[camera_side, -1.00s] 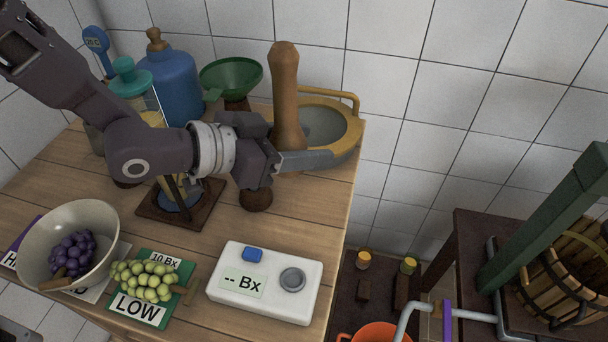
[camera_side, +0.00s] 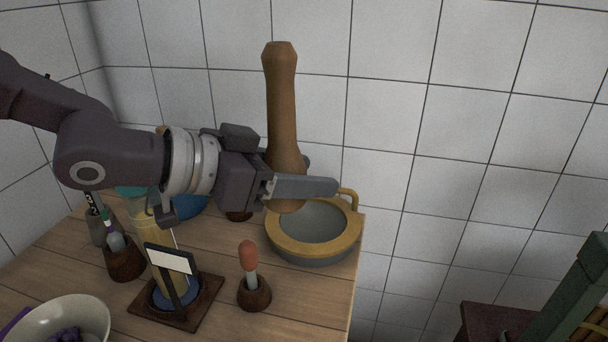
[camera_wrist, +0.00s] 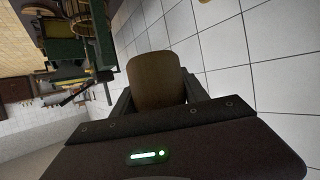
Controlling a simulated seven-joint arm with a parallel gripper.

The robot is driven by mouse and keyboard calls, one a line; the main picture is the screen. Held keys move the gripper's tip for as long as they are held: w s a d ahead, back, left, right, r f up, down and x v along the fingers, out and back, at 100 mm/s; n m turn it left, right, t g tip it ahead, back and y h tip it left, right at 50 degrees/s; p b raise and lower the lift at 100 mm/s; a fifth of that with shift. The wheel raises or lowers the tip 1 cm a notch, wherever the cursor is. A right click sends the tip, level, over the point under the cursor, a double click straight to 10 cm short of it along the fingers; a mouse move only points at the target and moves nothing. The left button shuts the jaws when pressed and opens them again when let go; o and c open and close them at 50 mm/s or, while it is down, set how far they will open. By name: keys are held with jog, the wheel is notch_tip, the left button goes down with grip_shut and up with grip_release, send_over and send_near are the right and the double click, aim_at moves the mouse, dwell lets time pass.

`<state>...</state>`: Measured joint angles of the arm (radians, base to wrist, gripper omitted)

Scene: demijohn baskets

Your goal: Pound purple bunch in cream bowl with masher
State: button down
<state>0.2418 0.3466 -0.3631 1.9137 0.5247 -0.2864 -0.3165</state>
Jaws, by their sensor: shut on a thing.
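The masher (camera_side: 282,115) is a tall brown wooden club, upright. In the wrist view the masher (camera_wrist: 156,80) shows as a brown shape between the fingers (camera_wrist: 156,95). The cream bowl (camera_side: 30,320) is at the bottom left, cut off by the picture's edge. Part of the purple bunch (camera_side: 68,335) shows inside it.
The yellow-rimmed basin (camera_side: 272,240) stands at the table's right corner. A red-topped dropper (camera_side: 248,256) in a wooden holder, a stand with a white plate (camera_side: 170,260) and a cylinder (camera_side: 142,215) stand in front of my arm. Bare wood (camera_side: 310,300) lies at the front right.

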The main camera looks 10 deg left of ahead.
jog(key=s+a+m+g+h, duration=0.1)
jog(key=s+a+m+g, duration=0.15)
jog(key=a, duration=0.55)
jog(key=s+a+m+g+h, duration=0.2)
jog(key=s+a, duration=0.2)
jog(key=a, duration=0.3)
jog(key=s+a+f, duration=0.4)
jog(key=s+a, duration=0.3)
jog(key=a, duration=0.1)
jog(key=s+a+f+m+g, duration=0.1)
jog(key=s+a+f, duration=0.3)
jog(key=a, duration=0.5)
jog(key=s, duration=0.2)
jog(key=shift+s+f, duration=0.25)
jog(key=shift+s, duration=0.15)
jog(key=shift+f, duration=2.25)
jog(key=shift+f, duration=0.65)
